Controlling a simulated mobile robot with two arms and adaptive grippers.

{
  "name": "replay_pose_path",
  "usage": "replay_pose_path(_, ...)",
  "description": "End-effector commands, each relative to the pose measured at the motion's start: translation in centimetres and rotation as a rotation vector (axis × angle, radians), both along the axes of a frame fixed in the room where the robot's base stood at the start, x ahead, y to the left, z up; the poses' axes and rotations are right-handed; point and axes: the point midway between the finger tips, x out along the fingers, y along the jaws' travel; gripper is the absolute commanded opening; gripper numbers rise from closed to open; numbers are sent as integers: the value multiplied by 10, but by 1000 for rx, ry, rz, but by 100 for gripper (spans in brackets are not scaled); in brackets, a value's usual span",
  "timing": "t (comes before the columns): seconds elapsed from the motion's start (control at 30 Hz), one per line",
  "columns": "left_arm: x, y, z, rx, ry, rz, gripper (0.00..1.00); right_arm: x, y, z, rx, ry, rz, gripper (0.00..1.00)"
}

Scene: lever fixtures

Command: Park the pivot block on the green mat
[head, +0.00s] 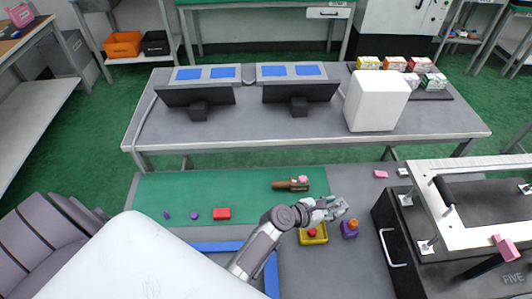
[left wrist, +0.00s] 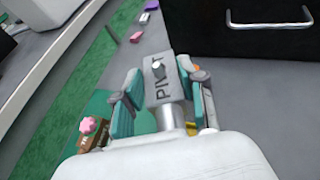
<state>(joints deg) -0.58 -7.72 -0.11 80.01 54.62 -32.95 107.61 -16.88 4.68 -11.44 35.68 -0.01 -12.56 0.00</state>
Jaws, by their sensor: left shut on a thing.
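The pivot block (left wrist: 157,88) is grey and has "PIVOT" lettering and a small round peg on its face in the left wrist view. My left gripper (left wrist: 160,74) is shut on it, with one teal-padded finger on each side. In the head view my left gripper (head: 332,208) is just right of the green mat (head: 240,188), with the grey block (head: 341,207) partly hidden between its fingers. I cannot tell its exact height. The mat lies on the bench's left part. My right gripper is not in view.
A yellow box with a red button (head: 313,234) and a purple piece (head: 349,229) stand near the gripper. A black cabinet (head: 392,240) is to the right. The mat's middle is clear.

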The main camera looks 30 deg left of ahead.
Motion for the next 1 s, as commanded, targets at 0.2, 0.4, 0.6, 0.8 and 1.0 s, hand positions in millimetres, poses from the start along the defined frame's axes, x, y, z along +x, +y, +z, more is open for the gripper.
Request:
replay_pose_path(0.2, 7, 27, -26, 5, -4, -1, 0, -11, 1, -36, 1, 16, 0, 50)
replay_pose_path(0.4, 17, 65, -50, 3, -4, -1, 0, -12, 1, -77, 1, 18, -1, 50)
replay_pose_path(0.6, 25, 96, -67, 2, -5, -2, 0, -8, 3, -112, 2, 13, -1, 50)
replay_pose_path(0.8, 28, 111, -71, -1, -3, -4, 0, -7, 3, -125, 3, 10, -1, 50)
replay_pose_path(1.0, 28, 113, -80, -1, -2, -4, 0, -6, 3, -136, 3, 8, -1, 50)
